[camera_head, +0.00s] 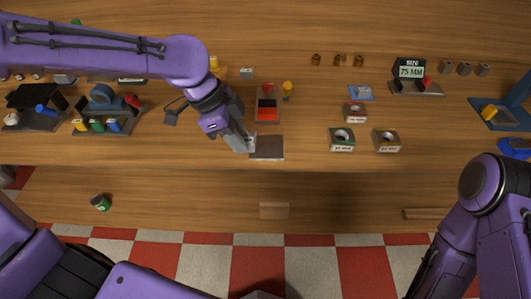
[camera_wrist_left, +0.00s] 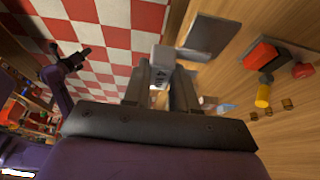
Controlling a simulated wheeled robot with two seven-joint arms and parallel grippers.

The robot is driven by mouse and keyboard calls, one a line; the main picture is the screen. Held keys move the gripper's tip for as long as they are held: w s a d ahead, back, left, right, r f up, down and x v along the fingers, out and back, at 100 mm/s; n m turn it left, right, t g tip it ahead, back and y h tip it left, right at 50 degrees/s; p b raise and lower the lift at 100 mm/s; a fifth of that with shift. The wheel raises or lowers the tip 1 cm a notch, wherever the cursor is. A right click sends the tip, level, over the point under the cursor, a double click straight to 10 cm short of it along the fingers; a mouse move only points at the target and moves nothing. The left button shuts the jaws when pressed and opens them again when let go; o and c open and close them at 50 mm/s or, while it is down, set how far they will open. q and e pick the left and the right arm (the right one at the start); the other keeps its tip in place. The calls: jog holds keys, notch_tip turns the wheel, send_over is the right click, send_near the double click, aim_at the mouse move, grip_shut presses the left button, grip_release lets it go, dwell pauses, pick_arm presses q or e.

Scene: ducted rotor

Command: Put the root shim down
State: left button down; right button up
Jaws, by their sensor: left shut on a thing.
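My left gripper (camera_head: 246,142) is shut on a small light grey block with dark lettering beginning with "4", which I take as the root shim (camera_wrist_left: 160,66). In the left wrist view, the shim sticks out between the fingers (camera_wrist_left: 166,88). In the head view, the fingertips are at the left edge of a flat dark grey plate (camera_head: 267,148) near the table's front edge. The plate also shows in the wrist view (camera_wrist_left: 208,38), beside the shim. I cannot tell whether the shim touches it. My right gripper (camera_wrist_left: 68,62) appears small and dark in the wrist view; its jaws are unclear.
A tray with a red block (camera_head: 267,108) stands just behind the plate. Ring holders (camera_head: 342,138) and a "75 MM" display (camera_head: 410,71) stand to the right. A green can (camera_head: 101,203) and a tan block (camera_head: 273,211) are nearer the front. Bare wood lies right of the plate.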

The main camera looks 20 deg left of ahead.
aim_at(254, 134)
pick_arm(q)
jog(key=w, duration=0.1)
jog(key=w+f, duration=0.1)
jog(key=w, duration=0.1)
jog(key=w+d+f, duration=0.1)
jog(key=shift+w+p, duration=0.25)
jog(key=shift+p, duration=0.1)
jog(key=w+f, duration=0.2)
jog(key=w+d+f, duration=0.1)
jog(key=w+f, duration=0.1)
jog(key=f, duration=0.1)
jog(key=shift+d, duration=0.15)
jog(key=shift+w+d+f, duration=0.1)
jog(key=shift+w+f, duration=0.15)
jog(key=shift+f, duration=0.05)
notch_tip(254, 134, down, 3)
jog(key=shift+w+f+p, duration=0.15)
jog(key=shift+f+p, duration=0.05)
jog(key=shift+p, duration=0.55)
jog(key=shift+f, duration=0.1)
pick_arm(e)
jog(key=shift+w+a+r, duration=0.1)
jog(key=shift+w+a, duration=0.05)
jog(key=shift+w, duration=0.1)
pick_arm(q)
jog(key=shift+f, duration=0.1)
jog(key=c, duration=0.9)
grip_release()
